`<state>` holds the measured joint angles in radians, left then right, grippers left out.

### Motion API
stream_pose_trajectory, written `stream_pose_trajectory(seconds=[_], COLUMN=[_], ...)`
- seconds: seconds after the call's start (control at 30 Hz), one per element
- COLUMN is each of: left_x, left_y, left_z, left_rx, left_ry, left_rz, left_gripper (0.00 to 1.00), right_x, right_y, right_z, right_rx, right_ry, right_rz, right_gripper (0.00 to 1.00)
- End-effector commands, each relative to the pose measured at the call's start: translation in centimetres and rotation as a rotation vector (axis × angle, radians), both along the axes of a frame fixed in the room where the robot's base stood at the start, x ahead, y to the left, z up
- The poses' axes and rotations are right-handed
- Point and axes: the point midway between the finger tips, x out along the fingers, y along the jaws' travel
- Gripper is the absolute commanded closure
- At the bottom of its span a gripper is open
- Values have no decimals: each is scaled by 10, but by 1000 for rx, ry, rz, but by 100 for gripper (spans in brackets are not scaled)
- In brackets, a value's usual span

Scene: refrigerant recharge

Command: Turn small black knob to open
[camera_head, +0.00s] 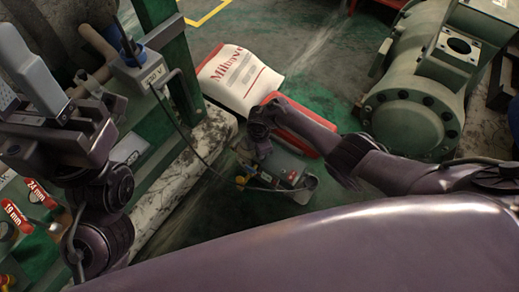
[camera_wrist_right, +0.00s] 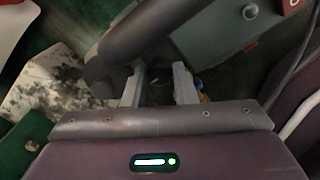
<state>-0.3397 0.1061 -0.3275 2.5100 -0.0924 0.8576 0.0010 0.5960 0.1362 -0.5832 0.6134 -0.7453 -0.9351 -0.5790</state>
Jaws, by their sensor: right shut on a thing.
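My right gripper (camera_head: 262,150) reaches down beside a small grey machine (camera_head: 286,170) on the floor. In the right wrist view its two pale fingers (camera_wrist_right: 158,92) stand a short way apart, with something dark between them. The gripper is shut on this dark thing, which fits the small black knob, but its shape is mostly hidden. A thick dark cylinder (camera_wrist_right: 150,32) crosses above the fingers. The machine's grey casing (camera_wrist_right: 215,35) shows beyond. My left gripper (camera_head: 55,125) is at the left of the head view, near a light grey object (camera_head: 18,65); its fingers are unclear.
A white and red bag or box (camera_head: 238,78) lies behind the machine. A large green compressor (camera_head: 415,105) stands at the right. A cable (camera_head: 205,160) runs from a 220 V box (camera_head: 143,70) towards the machine. Green floor (camera_head: 325,75) is open between bag and compressor.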

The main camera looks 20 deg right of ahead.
Motion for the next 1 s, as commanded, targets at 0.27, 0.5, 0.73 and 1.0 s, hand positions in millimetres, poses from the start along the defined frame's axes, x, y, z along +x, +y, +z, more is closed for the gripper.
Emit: stream_pose_trajectory(seconds=[0.27,0.5,0.73,1.0], left_x=[0,1,18,68], left_y=[0,1,-6,-27], left_z=[0,-3,-6,-37], left_rx=[0,-2,34,154], left_ry=[1,13,104,410], left_rz=[0,2,5,9], left_gripper=[64,64,64,64], right_x=[1,0,0,0], right_y=[1,1,0,0], right_z=[0,0,8,29], right_rx=[2,1,1,1], right_ry=[-2,-1,0,0], right_rz=[1,0,0,0], right_gripper=[66,66,66,66])
